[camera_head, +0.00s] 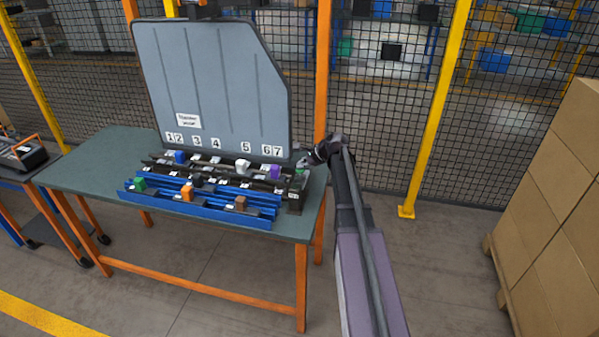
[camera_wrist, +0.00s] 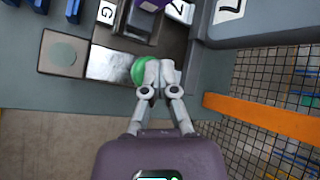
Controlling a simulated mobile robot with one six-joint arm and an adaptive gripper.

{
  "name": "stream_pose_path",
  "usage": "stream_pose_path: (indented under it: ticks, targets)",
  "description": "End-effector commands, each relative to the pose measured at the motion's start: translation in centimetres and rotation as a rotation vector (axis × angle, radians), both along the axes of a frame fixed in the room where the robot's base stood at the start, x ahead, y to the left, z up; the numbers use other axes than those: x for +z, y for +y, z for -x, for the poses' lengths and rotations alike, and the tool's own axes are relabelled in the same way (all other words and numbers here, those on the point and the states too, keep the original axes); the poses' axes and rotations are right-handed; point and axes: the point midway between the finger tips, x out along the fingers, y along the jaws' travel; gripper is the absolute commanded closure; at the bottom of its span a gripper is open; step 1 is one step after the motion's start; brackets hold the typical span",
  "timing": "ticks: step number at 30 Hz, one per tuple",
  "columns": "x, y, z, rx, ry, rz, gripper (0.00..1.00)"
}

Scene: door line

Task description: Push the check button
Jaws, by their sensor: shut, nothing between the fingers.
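The check button appears to be the green round button (camera_wrist: 137,72) in the wrist view, on a box with a light metallic plate (camera_wrist: 108,64). My gripper (camera_wrist: 158,66) is shut and empty, its fingertips over the button's right side and partly hiding it. I cannot tell whether they touch it. In the head view the dark box (camera_head: 295,200) stands at the right end of the rails on the table. My gripper (camera_head: 303,163) is small there, close above the box, and its finger state is hard to see.
The green-topped table (camera_head: 80,172) carries blue rails (camera_head: 205,207) with several coloured blocks. A grey panel (camera_head: 215,80) with number labels stands behind them. An orange post (camera_head: 322,80) and mesh fence lie behind my arm. Stacked boxes (camera_head: 560,190) stand at the right.

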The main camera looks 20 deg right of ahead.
Motion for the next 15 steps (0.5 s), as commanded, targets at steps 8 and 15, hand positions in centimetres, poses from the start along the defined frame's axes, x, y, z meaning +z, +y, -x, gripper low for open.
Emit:
stream_pose_path:
  ticks: [8, 15]
  targets:
    - [0.9, 0.0, 0.0, 0.0, 0.0, 0.0, 1.0]
    - [2.7, 0.0, 0.0, 0.0, 0.0, 0.0, 1.0]
